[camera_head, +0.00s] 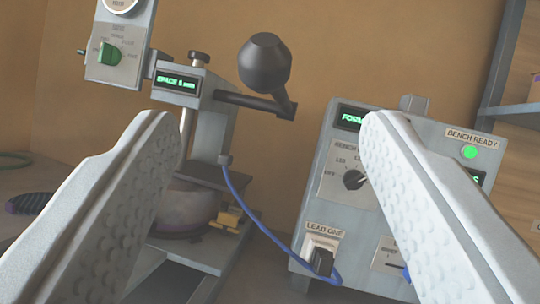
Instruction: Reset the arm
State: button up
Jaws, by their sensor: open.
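My gripper (270,135) shows as two pale grey, dimpled fingers rising from the lower left and lower right. The fingers are wide apart with nothing between them at the tips. Beyond them stands a grey plate press (208,125) with a dark ball-ended lever (264,64) pointing up. A small green-lit display (177,83) is on its head. The left finger hides part of the press's column and lower plates. To the right is a grey control box (333,190) with a black dial and a lit green lamp. The right finger covers part of its front.
A blue cable (262,222) runs from the press to the box's lower socket. A box with a green knob (108,54) is fixed at the upper left. Shelving (505,80) stands at the right edge. A dark purple object (30,203) lies at the far left.

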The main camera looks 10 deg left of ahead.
jog(key=shift+s+d+f, duration=0.15)
jog(key=shift+s+f, duration=0.15)
jog(key=shift+s, duration=0.15)
jog(key=s+d+m+g+h, duration=0.5)
jog(key=s+d, duration=1)
jog(key=s, duration=0.3)
jog(key=shift+d+f+m+h, duration=0.25)
jog(key=shift+d+m+h, duration=0.15)
jog(key=shift+m+h, duration=0.65)
